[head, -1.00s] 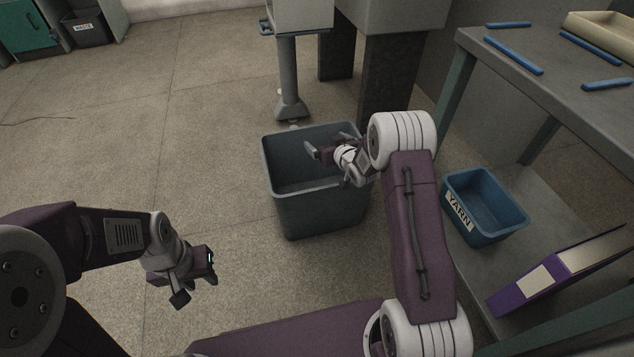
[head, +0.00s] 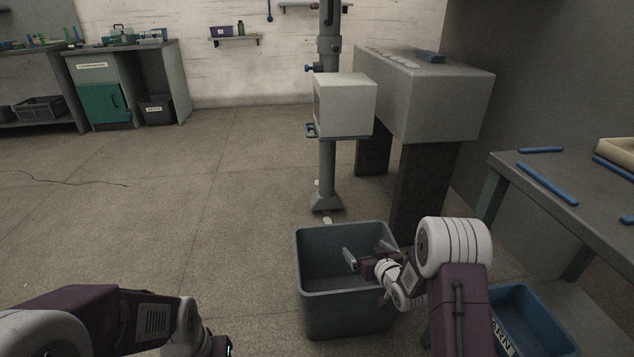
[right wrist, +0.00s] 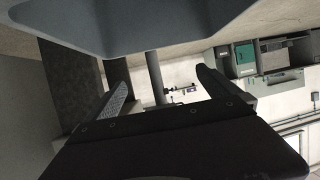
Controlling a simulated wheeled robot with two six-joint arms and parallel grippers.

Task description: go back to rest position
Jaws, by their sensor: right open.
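My right gripper (head: 366,252) is open and empty over the upper right part of a grey-blue bin (head: 346,310) in the head view. In the right wrist view its two fingers (right wrist: 162,82) stand wide apart with nothing between them. The bin wall (right wrist: 150,22) fills the top of that view. My left gripper (head: 220,346) is at the bottom edge of the head view. Its fingers are cut off there.
A workbench (head: 560,205) with blue sticks stands at the right, with a blue yarn bin (head: 540,315) below. A grey machine (head: 440,105) and a box on a post (head: 345,105) stand behind the bin. The floor (head: 200,200) at left is clear.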

